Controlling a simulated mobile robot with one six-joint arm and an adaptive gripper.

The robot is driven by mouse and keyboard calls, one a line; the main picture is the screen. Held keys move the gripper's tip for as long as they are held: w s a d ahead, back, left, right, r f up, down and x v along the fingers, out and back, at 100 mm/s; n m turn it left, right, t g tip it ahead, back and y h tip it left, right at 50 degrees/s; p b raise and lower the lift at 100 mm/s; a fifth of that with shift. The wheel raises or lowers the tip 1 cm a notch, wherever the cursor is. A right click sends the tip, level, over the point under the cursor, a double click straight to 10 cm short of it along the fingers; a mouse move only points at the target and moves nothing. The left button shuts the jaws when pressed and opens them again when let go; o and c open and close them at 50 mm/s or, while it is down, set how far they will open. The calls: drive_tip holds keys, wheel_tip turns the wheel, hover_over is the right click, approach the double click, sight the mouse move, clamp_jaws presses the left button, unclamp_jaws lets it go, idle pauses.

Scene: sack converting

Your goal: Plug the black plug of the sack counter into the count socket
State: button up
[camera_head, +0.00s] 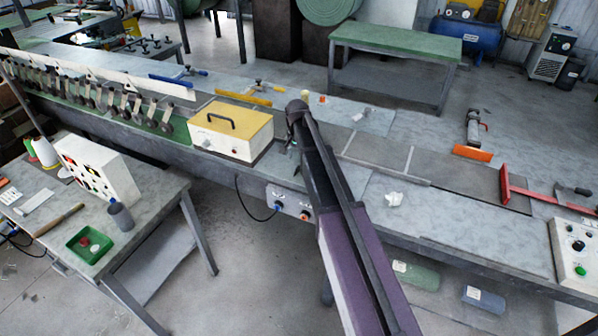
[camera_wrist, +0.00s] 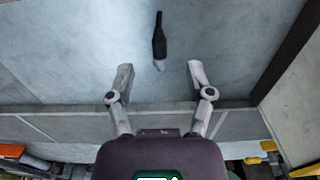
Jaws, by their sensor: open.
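The black plug (camera_wrist: 159,38) lies on a pale grey surface in the wrist view, slim and dark with a pale tip facing my gripper. My gripper (camera_wrist: 158,75) is open and empty; its fingertips stand apart on either side of the plug's line, short of the black body. I cannot make out the plug in the head view, where my arm covers part of the bench. The likely sack counter is a yellow-topped box (camera_head: 232,128) with a black handle. A small panel (camera_head: 290,203) on the bench front has blue and orange-red fittings; I cannot read its labels.
A black cable (camera_head: 240,198) loops below the box towards the blue fitting.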

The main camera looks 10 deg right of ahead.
sight(298, 168)
drive_tip(key=shift+f, duration=0.1)
idle(0.3)
drive_tip(key=shift+f+b, duration=2.5)
drive_tip(key=shift+b, duration=0.15)
clamp_jaws()
